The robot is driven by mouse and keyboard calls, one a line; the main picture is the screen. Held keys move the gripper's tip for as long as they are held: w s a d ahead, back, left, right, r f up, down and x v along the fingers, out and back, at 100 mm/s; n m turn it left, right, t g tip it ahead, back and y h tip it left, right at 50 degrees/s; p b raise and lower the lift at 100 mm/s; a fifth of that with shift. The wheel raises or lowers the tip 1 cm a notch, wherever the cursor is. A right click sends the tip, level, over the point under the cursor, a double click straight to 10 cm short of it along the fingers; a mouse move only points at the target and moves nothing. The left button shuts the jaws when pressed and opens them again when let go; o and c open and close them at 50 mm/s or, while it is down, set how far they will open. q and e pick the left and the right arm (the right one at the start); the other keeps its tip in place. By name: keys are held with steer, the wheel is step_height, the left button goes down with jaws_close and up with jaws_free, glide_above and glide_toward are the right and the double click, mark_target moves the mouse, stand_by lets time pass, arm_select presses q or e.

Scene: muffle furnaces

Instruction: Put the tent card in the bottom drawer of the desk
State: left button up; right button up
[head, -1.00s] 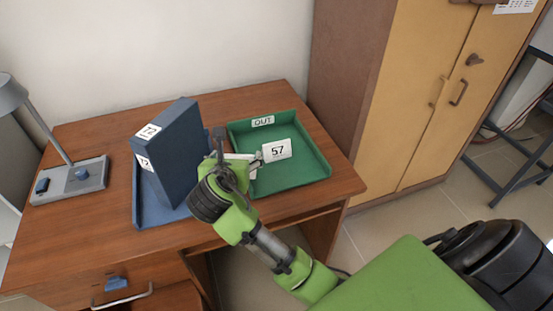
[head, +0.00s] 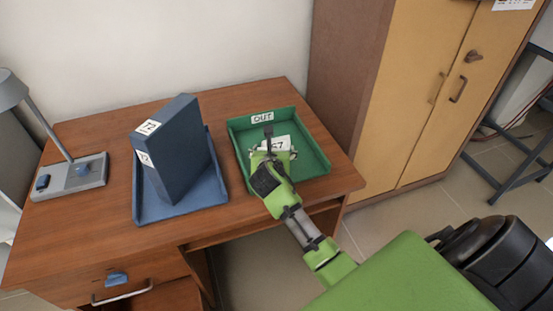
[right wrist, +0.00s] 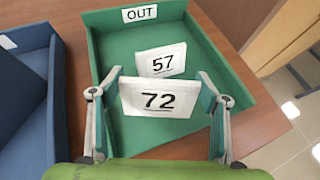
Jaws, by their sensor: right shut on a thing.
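A white tent card marked 72 (right wrist: 155,98) is between the fingers of my right gripper (head: 272,158), which is shut on it. The right wrist view shows the fingers at its left and right edges. In the head view this card is hardly to be told apart behind the gripper. A second white card, marked 57 (right wrist: 162,60), stands just beyond it in the green tray (head: 318,160) and is partly covered in the head view (head: 280,143). The desk (head: 80,220) has a drawer front (head: 75,292) at lower left; the drawers below are mostly cut off. My left gripper is not in view.
The green tray has an OUT label (head: 262,117). A dark blue binder (head: 180,155) labelled 72 stands in a blue tray (head: 215,185) left of it. A grey lamp (head: 70,175) is at the desk's left. A tan cabinet (head: 410,100) stands at the right.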

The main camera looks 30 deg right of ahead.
steer(key=shift+d+f, duration=0.4)
steer(key=shift+f, duration=0.8)
steer(key=shift+d+f, duration=0.1)
steer(key=shift+f, duration=0.85)
steer(key=shift+s, duration=0.1)
steer(key=o, duration=1.1)
steer(key=shift+f, duration=0.1)
steer(key=shift+c, duration=0.2)
